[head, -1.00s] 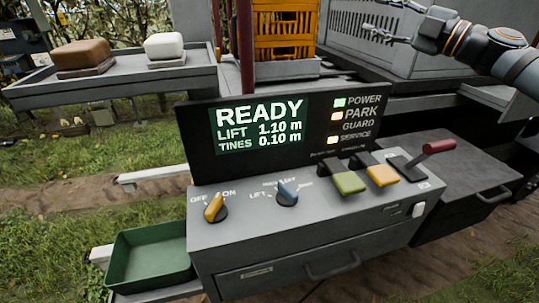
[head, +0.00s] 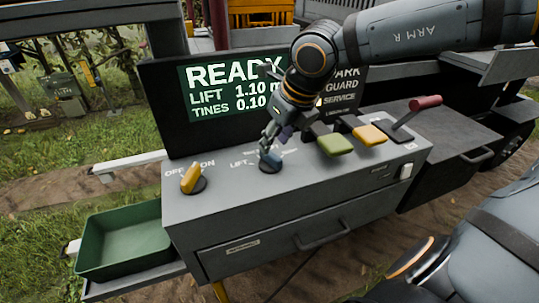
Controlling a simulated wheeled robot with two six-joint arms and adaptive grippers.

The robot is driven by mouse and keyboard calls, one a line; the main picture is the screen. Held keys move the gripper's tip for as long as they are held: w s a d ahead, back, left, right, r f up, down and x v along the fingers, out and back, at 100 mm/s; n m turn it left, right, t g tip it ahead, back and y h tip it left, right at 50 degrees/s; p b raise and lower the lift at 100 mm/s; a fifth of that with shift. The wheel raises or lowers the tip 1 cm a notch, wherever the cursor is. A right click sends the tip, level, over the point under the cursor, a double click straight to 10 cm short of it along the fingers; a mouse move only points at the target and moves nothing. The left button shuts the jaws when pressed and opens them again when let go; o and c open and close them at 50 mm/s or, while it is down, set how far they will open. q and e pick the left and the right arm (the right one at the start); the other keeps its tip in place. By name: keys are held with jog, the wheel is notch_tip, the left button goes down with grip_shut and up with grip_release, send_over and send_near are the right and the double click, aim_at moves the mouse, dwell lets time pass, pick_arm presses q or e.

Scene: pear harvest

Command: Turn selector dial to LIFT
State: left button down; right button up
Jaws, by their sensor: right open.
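A display (head: 225,90) behind reads READY, LIFT 1.10 m and TINES 0.10, partly covered by my right arm. My left gripper is not in view.
A yellow OFF/ON knob (head: 192,179) sits left of the dial. A green paddle (head: 335,145), a yellow paddle (head: 369,135) and a red-handled lever (head: 424,103) stand to the right. A green tray (head: 122,240) lies at lower left.

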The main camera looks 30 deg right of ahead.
aim_at(271, 153)
jog(key=x, duration=0.4)
jog(key=shift+w+d, duration=0.1)
jog(key=shift+d, duration=0.05)
jog(key=shift+w+f, duration=0.1)
jog(key=shift+f, duration=0.2)
grip_shut()
